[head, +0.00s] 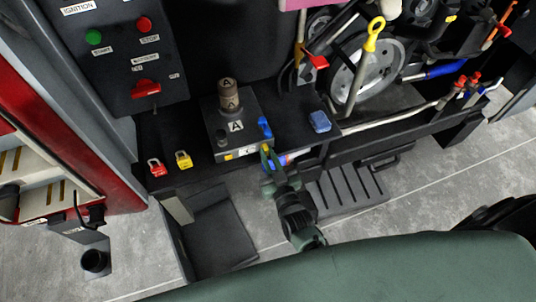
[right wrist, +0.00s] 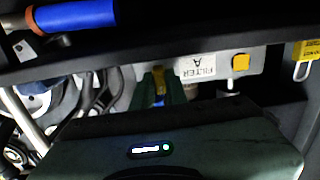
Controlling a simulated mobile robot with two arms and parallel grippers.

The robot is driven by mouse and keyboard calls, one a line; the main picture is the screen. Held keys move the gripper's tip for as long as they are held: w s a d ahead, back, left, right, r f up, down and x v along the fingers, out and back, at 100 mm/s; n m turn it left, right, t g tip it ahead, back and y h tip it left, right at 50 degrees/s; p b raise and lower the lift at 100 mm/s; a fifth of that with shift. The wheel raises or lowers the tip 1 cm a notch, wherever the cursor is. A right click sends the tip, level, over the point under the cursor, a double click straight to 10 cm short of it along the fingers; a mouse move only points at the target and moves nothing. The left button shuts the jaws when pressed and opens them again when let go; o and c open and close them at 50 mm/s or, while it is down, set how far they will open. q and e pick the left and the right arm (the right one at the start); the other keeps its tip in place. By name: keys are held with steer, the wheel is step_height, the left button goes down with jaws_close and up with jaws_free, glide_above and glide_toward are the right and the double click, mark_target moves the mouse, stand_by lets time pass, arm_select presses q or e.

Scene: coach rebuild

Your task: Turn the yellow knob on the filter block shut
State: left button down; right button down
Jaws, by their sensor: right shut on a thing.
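The filter block (head: 222,134) is a grey box on the dark ledge, with a brown-grey canister marked A (head: 228,97) on top. In the right wrist view its front carries an upside-down FILTER A label (right wrist: 197,67). A yellow knob (right wrist: 159,84) shows between the green fingers of my right gripper (right wrist: 158,92), beside the label. In the head view, my right gripper (head: 268,157) is at the right end of the block's front and shut on this knob. The fingers hide part of it. A second, square yellow piece (right wrist: 240,62) sits at the label's other side. My left gripper is out of view.
A red padlock (head: 155,167) and a yellow padlock (head: 183,159) hang at the ledge edge. A blue lever (head: 265,127) is at the block's right side, with a blue box (head: 320,121) beyond. A control panel (head: 120,75) stands at left. A black step (head: 345,190) lies below right.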

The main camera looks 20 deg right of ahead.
steer(key=shift+f, duration=0.15)
steer(key=c, duration=1.7)
jaws_free()
steer(key=s, duration=0.8)
steer(key=shift+b, duration=0.35)
steer(key=shift+d, duration=0.15)
